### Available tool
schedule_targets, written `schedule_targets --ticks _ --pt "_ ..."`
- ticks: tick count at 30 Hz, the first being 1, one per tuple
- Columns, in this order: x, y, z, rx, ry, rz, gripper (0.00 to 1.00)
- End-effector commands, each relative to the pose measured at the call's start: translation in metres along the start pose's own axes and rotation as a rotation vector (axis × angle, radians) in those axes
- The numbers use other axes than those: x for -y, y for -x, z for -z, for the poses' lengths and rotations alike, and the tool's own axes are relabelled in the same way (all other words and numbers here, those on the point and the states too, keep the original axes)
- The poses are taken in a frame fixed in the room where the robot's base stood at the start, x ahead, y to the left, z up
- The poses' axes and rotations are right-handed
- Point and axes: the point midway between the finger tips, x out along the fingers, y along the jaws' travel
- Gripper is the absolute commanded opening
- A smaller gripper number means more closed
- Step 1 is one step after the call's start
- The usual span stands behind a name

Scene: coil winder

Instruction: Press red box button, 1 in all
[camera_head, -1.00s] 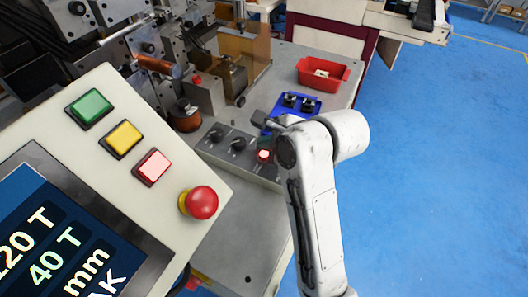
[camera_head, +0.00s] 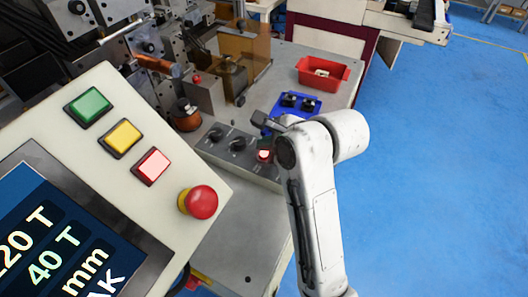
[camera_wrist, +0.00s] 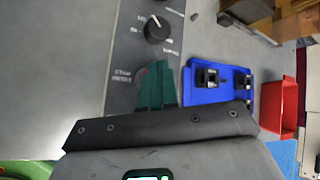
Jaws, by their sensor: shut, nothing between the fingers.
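The grey control box (camera_head: 235,151) on the machine table carries black knobs and a lit red button (camera_head: 264,155). My gripper (camera_wrist: 158,68) is shut and empty, with its teal fingers pointing at the box face. In the head view, the dark finger area is just above the red button, close to it. In the wrist view, the fingertips are over the box beside a printed label, below a black knob (camera_wrist: 157,28).
A blue tray (camera_wrist: 218,82) with black parts lies right of the box, and a red bin (camera_head: 322,73) is beyond it. A slanted console (camera_head: 185,150) with coloured buttons and a red mushroom knob (camera_head: 199,202) stands in the left foreground. Open blue floor lies right.

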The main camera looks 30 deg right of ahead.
Motion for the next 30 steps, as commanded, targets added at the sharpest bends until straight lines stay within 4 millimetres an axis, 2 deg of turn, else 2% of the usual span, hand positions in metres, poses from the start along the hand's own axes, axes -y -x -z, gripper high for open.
schedule_targets --ticks 30 --pt "-0.0058 -0.0079 0.0061 0.000 0.000 0.000 0.00"
